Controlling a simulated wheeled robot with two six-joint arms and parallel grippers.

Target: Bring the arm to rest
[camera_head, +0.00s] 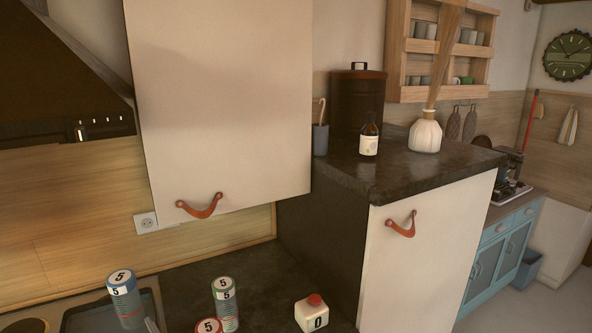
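Neither of my arms nor grippers can be made out in the head view. A white upper cabinet door (225,95) with a curved orange-brown leather pull (200,207) hangs at the left centre and looks closed. A second white door (425,255) with a similar leather pull (401,225) is on the tall cabinet at the right, and it also looks closed. Nothing touches either pull.
A brown bottle (369,136) and white vase (425,134) stand on the higher top. Floor shows at far right.

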